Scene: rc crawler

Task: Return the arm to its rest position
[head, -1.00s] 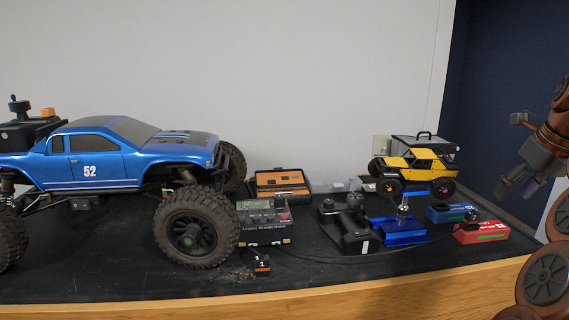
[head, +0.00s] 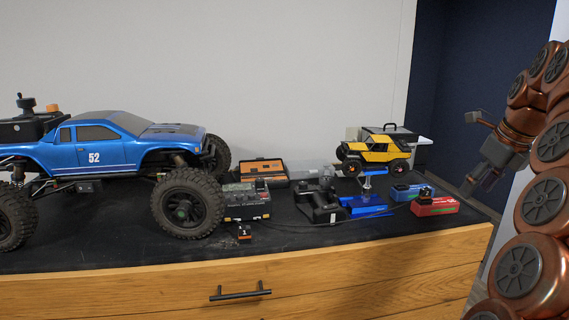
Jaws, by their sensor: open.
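My gripper (head: 472,184) is in the head view at the right, at the end of my copper-coloured arm. It is open and empty, with its fingers pointing down and left. It appears just right of the dresser top's right end, apart from the things on it. My arm is folded along the right edge of the picture.
A wooden dresser (head: 150,290) with a black top carries a large blue truck (head: 95,155), a yellow crawler (head: 375,152) on a blue stand (head: 362,205), a red box (head: 435,207), a blue box (head: 408,191) and a charger (head: 246,201). Free floor shows right of the dresser.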

